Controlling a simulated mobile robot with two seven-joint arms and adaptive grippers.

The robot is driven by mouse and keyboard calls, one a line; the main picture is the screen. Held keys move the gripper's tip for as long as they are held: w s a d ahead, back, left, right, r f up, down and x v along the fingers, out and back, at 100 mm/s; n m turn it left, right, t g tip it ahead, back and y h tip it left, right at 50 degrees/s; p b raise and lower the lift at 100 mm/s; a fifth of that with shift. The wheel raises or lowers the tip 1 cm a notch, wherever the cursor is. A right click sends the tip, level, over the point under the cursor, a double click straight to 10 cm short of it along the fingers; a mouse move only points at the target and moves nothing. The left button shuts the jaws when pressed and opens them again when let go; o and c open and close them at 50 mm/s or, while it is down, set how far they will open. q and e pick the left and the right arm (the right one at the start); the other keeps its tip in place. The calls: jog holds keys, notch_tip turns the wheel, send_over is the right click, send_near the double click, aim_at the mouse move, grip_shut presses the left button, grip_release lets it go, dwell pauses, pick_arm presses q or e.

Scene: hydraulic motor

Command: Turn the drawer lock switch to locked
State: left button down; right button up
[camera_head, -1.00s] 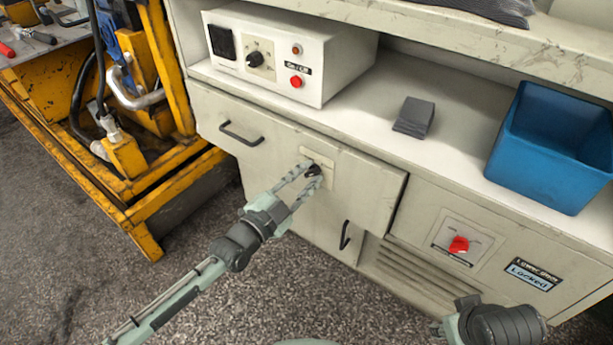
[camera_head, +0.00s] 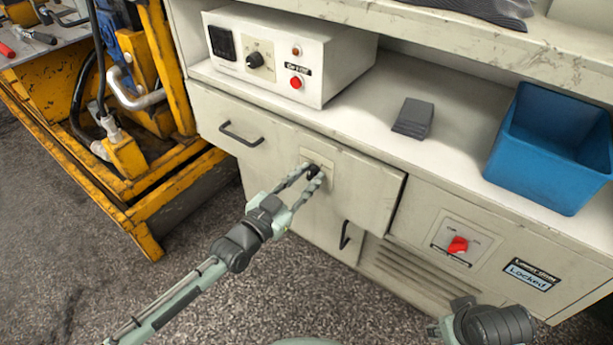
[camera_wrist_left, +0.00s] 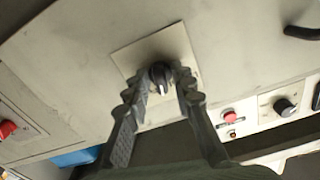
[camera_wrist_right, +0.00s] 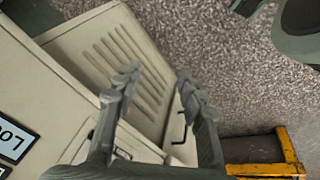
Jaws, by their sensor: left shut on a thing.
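The drawer lock switch is a small black knob (camera_head: 313,171) on a pale plate on the upper drawer front. In the left wrist view the knob (camera_wrist_left: 160,76) sits between the two fingertips. My left gripper (camera_head: 312,175) is shut on the knob, one finger on each side, and partly hides it. The printing around the knob is too small to read. My right gripper (camera_wrist_right: 158,80) is open and empty in the right wrist view, above the vented lower front of the cabinet. Its fingers are outside the head view.
A control box (camera_head: 290,55) and a blue bin (camera_head: 550,150) stand on the shelf. A red switch (camera_head: 458,245) and a "Locked" label (camera_head: 532,274) are on the cabinet's lower right. A drawer handle (camera_head: 240,134) is left of the knob. Yellow machinery (camera_head: 150,215) stands at left.

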pick_arm(q)
jog(key=n, duration=0.4)
jog(key=shift+n, duration=0.3)
jog(key=n, duration=0.2)
jog(key=shift+n, duration=0.3)
jog(key=shift+n+b, duration=0.35)
jog(key=shift+n, duration=1.55)
pick_arm(e)
jog(key=shift+v, duration=1.2)
jog(key=shift+s+d, duration=0.15)
jog(key=shift+d, duration=0.1)
jog(key=shift+r, duration=0.15)
pick_arm(q)
jog(key=c, duration=1.6)
grip_release()
pick_arm(e)
jog(key=shift+w, duration=0.3)
